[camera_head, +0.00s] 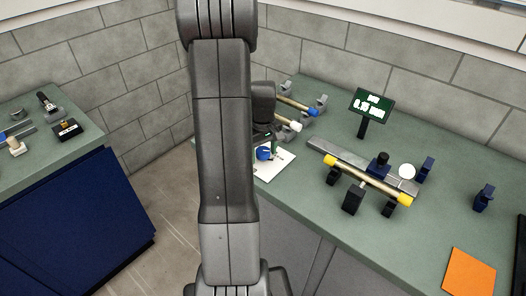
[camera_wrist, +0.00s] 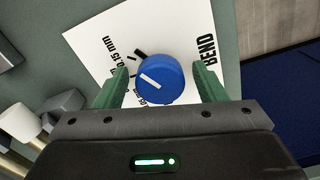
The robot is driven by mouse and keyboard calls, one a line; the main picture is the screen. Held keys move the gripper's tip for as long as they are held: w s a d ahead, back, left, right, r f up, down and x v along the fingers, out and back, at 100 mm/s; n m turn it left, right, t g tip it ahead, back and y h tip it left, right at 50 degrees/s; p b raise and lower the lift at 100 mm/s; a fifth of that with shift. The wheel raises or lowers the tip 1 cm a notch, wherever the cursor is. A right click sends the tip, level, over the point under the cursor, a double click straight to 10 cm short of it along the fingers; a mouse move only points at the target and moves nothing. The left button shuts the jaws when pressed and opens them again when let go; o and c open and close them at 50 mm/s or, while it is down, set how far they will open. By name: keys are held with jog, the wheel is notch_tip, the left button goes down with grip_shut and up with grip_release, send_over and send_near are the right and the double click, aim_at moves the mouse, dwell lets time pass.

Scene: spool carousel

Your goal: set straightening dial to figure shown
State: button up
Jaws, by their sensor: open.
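The straightening dial is a blue round knob (camera_wrist: 160,80) with a white pointer line, on a white plate (camera_wrist: 85,35) printed with "BEND" and mm figures, one reading 0.15 mm. In the head view the knob (camera_head: 264,153) is partly hidden beside my arm. My gripper (camera_wrist: 162,84) is open, its green fingers on either side of the knob; I cannot tell whether they touch it. The pointer slants to the upper left; a black mark sits just above the knob. A green sign (camera_head: 371,105) on a post shows a figure that looks like 0.15 mm.
Other rods (camera_head: 298,106) lie behind on stands. An orange sheet (camera_head: 468,272) lies at the front right. A second bench (camera_head: 80,135) with small parts stands at left. My arm blocks the middle of the head view.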

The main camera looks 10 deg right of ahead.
aim_at(263, 150)
jog(key=c, duration=1)
jog(key=shift+f+n+b, duration=0.1)
jog(key=shift+n+b, duration=0.35)
jog(key=shift+n, duration=1.55)
jog(key=o, duration=1)
notch_tip(263, 150, up, 14)
jog(key=b, duration=0.1)
